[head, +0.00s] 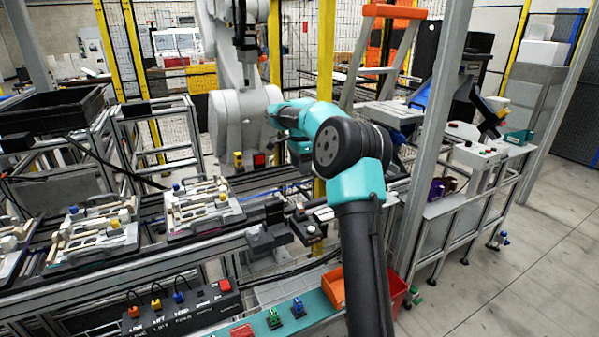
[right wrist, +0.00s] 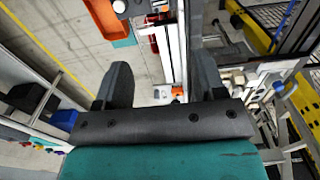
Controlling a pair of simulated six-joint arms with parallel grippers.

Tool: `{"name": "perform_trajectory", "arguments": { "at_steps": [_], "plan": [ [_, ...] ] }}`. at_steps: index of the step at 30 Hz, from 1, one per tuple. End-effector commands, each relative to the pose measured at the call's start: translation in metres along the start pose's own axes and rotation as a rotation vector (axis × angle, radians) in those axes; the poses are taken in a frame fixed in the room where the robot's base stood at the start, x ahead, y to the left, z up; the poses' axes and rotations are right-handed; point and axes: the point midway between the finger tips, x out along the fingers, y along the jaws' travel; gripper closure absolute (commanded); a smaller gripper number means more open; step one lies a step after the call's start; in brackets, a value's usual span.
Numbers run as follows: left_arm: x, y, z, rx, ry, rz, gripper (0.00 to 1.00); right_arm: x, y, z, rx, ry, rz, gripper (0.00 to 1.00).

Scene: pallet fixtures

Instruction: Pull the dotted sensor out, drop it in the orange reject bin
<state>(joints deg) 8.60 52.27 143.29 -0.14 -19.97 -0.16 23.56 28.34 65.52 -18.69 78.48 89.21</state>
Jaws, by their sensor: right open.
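The dotted sensor cannot be made out; the parts on the pallets are too small to tell apart. One pallet fixture (head: 203,226) with light parts sits on the conveyor left of centre, and another (head: 95,251) sits further left. The orange bin (head: 332,290) stands at the front, partly hidden behind my right arm. My right gripper shows clearly in the right wrist view (right wrist: 160,82), with its two black fingers wide apart and nothing between them. In the head view its fingers are hard to pick out behind the teal wrist. My left gripper is not in view.
A red bin (head: 397,291) stands right of the orange one. A black switch box (head: 182,308) is at the front left. A grey post (head: 432,140) rises right of my arm. A white robot arm (head: 240,110) stands behind the conveyor. The floor at right is clear.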

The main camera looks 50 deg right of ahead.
Motion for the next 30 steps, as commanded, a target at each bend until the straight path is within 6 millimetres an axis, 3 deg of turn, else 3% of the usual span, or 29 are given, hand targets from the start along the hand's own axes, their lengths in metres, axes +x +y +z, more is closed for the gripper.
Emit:
{"name": "perform_trajectory", "arguments": {
  "at_steps": [8, 30],
  "plan": [
    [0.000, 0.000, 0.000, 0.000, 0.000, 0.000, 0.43, 0.019, 0.000, 0.000, -0.002, 0.000, 0.003, 0.36],
    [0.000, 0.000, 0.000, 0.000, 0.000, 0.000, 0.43, 0.132, 0.000, 0.000, -0.002, 0.000, 0.003, 0.36]
  ]
}}
